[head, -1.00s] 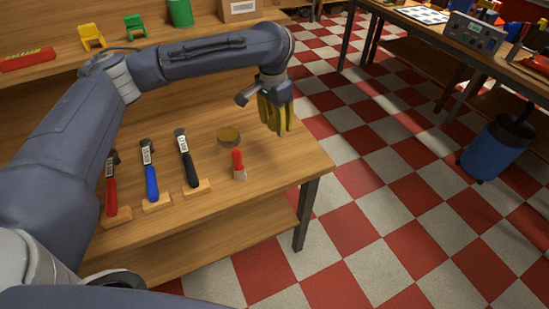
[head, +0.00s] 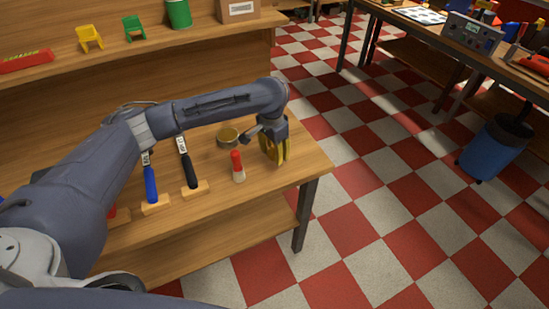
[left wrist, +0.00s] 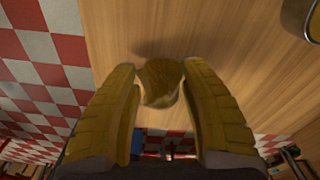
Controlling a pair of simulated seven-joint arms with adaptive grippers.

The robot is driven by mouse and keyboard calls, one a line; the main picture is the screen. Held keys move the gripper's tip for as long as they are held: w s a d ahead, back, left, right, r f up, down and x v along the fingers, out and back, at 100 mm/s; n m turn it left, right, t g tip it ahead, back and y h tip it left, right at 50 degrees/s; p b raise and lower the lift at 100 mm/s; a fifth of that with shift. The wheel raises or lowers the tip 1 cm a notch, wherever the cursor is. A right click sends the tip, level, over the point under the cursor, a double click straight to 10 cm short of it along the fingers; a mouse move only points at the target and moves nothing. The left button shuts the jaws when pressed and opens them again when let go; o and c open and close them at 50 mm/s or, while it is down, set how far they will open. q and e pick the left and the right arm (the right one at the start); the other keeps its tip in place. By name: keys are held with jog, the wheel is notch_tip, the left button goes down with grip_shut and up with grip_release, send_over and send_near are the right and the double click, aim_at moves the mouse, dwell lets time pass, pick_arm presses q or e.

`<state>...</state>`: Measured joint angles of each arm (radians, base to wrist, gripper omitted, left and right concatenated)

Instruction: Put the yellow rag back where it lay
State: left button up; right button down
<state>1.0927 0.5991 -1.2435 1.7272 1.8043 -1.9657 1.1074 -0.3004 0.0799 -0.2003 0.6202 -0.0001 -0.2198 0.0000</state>
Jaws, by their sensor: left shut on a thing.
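The yellow rag (left wrist: 158,84) is bunched between the fingertips of my left gripper (left wrist: 159,78) in the left wrist view, with the wooden table surface close beyond it. In the head view my left gripper (head: 275,157) points down over the right end of the wooden table (head: 222,210), near its edge. The gripper is shut on the rag. Its fingers are also yellow, so rag and fingers are hard to tell apart there. Whether the rag touches the table I cannot tell. My right gripper is not in view.
A round tin (head: 228,137) and a red-handled brush (head: 238,166) stand just left of the gripper. Blue (head: 151,182) and black (head: 189,168) handled tools rest on wooden blocks further left. My arm mostly hides a red one. The table's right edge is close.

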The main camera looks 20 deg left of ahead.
aim_at(274, 158)
pick_arm(q)
jog(key=shift+f, duration=1.45)
jog(key=shift+f, duration=0.15)
jog(key=o, duration=1.3)
jog(key=r, duration=1.2)
jog(key=shift+s+a+r, duration=0.15)
jog(key=shift+s+a, duration=0.1)
jog(key=shift+s, duration=0.1)
jog(key=shift+d, duration=0.1)
